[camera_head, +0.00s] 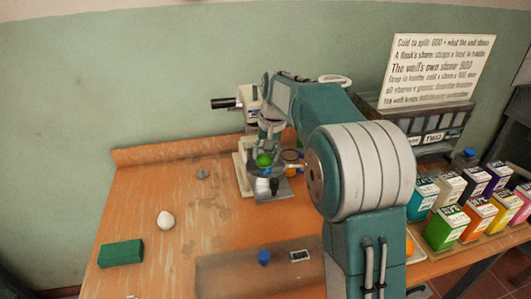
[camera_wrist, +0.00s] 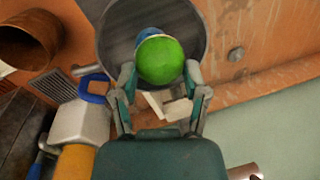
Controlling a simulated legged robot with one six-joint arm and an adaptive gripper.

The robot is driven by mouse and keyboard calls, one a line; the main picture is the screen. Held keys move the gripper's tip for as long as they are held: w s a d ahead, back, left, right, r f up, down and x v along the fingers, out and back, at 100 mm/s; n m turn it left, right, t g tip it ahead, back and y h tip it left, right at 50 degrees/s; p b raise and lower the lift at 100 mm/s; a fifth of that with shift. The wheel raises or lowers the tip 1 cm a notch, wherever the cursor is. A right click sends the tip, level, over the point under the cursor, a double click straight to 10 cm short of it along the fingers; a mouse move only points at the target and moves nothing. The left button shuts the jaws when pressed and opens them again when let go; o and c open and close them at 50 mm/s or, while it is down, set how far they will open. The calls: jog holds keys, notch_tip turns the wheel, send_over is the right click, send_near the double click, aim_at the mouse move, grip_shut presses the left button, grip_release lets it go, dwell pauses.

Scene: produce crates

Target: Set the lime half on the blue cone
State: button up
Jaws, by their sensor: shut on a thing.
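The lime half (camera_head: 263,160) is bright green and rounded on top, and it shows in the wrist view (camera_wrist: 161,61) between the fingers. My gripper (camera_head: 268,148) is shut on it, with a finger on either side in the wrist view (camera_wrist: 160,76). A bit of blue, apparently the blue cone (camera_wrist: 147,34), peeks out just beyond the lime half, inside a round grey dish (camera_wrist: 112,35). The lime half hides most of the cone. I cannot tell whether the two touch.
A pale machine with a black handle (camera_head: 225,103) stands just behind my gripper. A white egg-shaped thing (camera_head: 165,220), a green block (camera_head: 121,254) and a small blue object (camera_head: 263,257) sit on the orange table. Several coloured cartons (camera_head: 446,228) stand at the right.

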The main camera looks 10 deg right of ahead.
jog(key=shift+f, duration=0.15)
jog(key=o, duration=1.3)
jog(key=shift+o, duration=0.2)
jog(key=shift+r, duration=3.5)
jog(key=shift+r, duration=0.1)
